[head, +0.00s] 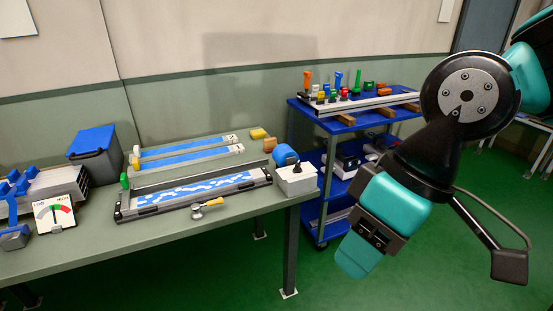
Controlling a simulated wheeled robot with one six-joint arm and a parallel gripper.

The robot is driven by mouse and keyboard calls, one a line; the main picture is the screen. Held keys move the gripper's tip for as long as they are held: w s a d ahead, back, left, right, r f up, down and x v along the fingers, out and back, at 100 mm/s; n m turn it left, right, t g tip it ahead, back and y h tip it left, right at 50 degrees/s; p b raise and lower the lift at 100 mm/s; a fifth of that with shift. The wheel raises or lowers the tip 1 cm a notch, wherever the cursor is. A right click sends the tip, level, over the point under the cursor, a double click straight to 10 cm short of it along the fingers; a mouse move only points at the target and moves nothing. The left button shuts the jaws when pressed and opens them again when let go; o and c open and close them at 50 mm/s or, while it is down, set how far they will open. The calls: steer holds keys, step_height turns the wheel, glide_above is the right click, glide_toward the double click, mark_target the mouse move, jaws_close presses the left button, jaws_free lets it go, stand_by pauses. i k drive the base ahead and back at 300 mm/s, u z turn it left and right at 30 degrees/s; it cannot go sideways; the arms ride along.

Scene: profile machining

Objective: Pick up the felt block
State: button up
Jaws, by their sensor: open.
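No block in view is clearly marked as felt. A small tan-brown block (269,145) stands at the right back end of the grey-green workbench (90,248). A yellow block (259,134) lies just behind it. I cannot tell which of them, if either, is the felt block. My gripper (355,260) hangs in front of the blue cart, to the right of the bench and well apart from both blocks. It is open and nothing shows in it. Its fingertips are seen from the side, so the gap is hard to see.
A long tray with blue-and-white contents (130,214), a hammer (208,207), a white switch box (296,180) and a blue round item (285,154) are on the bench. A gauge (54,214) and grey bin (99,161) stand left. A blue cart (300,108) holds tools behind.

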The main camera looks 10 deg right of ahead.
mark_target(270, 144)
steer(key=z, duration=0.7)
steer(key=i, duration=1.3)
steer(key=u, duration=0.45)
steer(key=i, duration=0.6)
steer(key=u, duration=0.95)
steer(key=i, duration=0.25)
steer(key=u, duration=0.25)
